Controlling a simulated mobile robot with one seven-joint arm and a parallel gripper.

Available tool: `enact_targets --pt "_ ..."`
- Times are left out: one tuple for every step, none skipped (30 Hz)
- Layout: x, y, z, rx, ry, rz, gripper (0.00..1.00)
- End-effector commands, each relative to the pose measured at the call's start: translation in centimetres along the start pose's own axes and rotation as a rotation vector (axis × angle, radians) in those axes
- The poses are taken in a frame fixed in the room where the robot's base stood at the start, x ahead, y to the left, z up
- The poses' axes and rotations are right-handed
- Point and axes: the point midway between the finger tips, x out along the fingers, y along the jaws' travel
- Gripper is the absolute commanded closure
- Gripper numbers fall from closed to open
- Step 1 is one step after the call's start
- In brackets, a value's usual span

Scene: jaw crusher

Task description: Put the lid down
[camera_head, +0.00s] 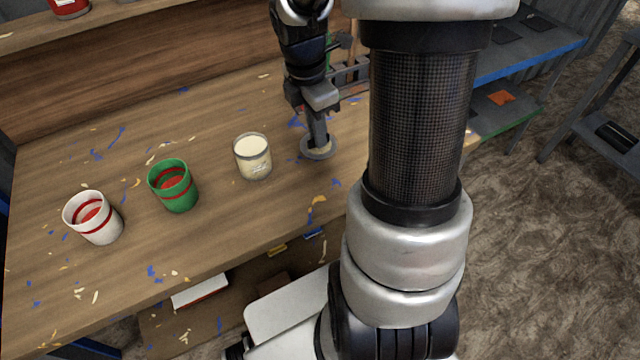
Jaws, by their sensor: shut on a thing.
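The lid (318,151) is a small round grey disc at the right part of the wooden workbench (225,115). My gripper (318,136) points down and is shut on the lid from above. The lid looks flat and at or very near the bench top; I cannot tell whether it touches. An open glass jar (253,158) with cream-coloured contents stands just left of the lid, apart from it. The fingertips are small and partly merge with the lid in this view.
A green cup (173,186) and a white cup with red bands (93,217) stand farther left. Coloured scraps litter the bench. A raised wooden shelf (150,50) runs along the back. My arm hides the bench's right side. Clear bench lies in front of the jar.

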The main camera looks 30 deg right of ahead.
Motion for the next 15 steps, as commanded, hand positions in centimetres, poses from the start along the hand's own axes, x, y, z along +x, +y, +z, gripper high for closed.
enact_targets --pt "0.9 -0.4 0.2 0.001 0.0 0.0 1.0" --pt "1.3 -0.5 0.3 0.001 0.0 0.0 1.0" --pt "2.0 -0.7 0.3 0.0 0.0 -0.003 1.0" --pt "2.6 -0.7 0.2 -0.001 0.0 -0.003 1.0" --pt "3.2 -0.7 0.1 -0.002 0.001 -0.003 1.0" --pt "4.0 -0.8 0.0 -0.002 0.001 -0.004 1.0" --pt "4.5 -0.7 -0.1 -0.003 0.001 -0.003 1.0" --pt "5.0 -0.7 -0.1 -0.003 0.001 -0.003 1.0" --pt "5.6 -0.7 -0.2 -0.002 0.0 -0.002 1.0" --pt "5.9 -0.6 -0.3 -0.003 0.0 -0.001 1.0" --pt "6.2 -0.6 -0.3 -0.003 0.0 -0.002 1.0" --pt "6.5 -0.6 -0.3 -0.002 0.0 -0.002 1.0" --pt "6.7 -0.6 -0.3 -0.002 0.0 -0.001 1.0" --pt "6.8 -0.6 -0.4 -0.002 0.0 0.0 1.0" --pt "7.1 -0.6 -0.4 -0.002 0.0 0.0 1.0"
